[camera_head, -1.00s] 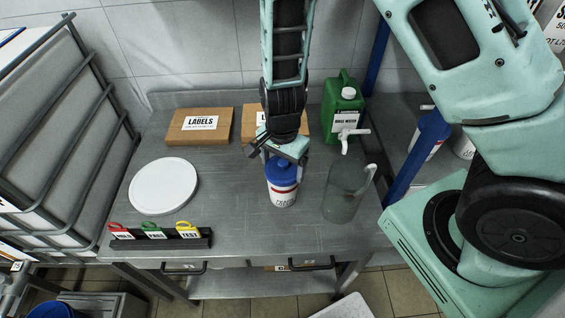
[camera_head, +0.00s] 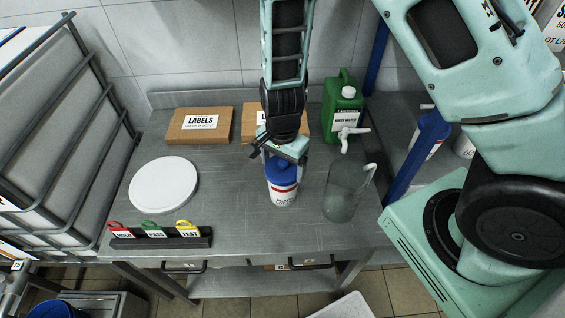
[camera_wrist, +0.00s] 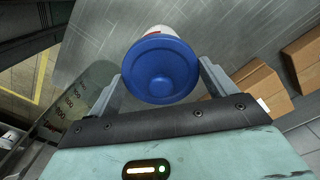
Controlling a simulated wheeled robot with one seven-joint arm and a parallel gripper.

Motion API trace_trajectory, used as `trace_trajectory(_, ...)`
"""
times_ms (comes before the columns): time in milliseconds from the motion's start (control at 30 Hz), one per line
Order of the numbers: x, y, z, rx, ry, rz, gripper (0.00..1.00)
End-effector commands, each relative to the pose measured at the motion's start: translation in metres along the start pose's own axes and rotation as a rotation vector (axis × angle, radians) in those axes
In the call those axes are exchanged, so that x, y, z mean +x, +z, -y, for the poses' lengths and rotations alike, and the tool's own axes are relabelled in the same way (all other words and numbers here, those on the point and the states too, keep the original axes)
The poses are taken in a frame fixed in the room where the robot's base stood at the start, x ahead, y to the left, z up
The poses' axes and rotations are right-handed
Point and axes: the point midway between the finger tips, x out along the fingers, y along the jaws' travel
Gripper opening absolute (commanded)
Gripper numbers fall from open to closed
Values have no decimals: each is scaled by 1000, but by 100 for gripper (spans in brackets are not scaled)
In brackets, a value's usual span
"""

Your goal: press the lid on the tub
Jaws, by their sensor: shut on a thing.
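A white tub (camera_head: 283,195) with a red and blue band and dark print stands upright on the steel table. A blue lid (camera_head: 281,170) covers its top. My gripper (camera_head: 286,160) points down over it, with its fingers on opposite sides of the lid. In the wrist view, the round blue lid (camera_wrist: 160,70) sits between the two fingers and a little of the white tub (camera_wrist: 153,30) shows beyond it. My gripper is shut on the lid. I cannot tell whether the lid is fully seated, as the rim is partly hidden.
A clear jug (camera_head: 342,200) stands close on the right, with a green canister (camera_head: 341,100) behind it. A white disc (camera_head: 163,185), a tag rack (camera_head: 160,240) and a labels box (camera_head: 187,138) are on the left. Bare table (camera_head: 235,195) lies left of the tub.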

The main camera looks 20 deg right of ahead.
Motion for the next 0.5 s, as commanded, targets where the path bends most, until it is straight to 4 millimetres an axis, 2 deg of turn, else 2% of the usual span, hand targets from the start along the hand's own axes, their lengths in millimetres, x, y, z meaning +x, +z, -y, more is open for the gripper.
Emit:
trace_trajectory(400, 0, 0, 0, 0, 0, 0, 62)
trace_trajectory(433, 0, 0, 0, 0, 0, 0, 86)
trace_trajectory(500, 0, 0, 0, 0, 0, 0, 100)
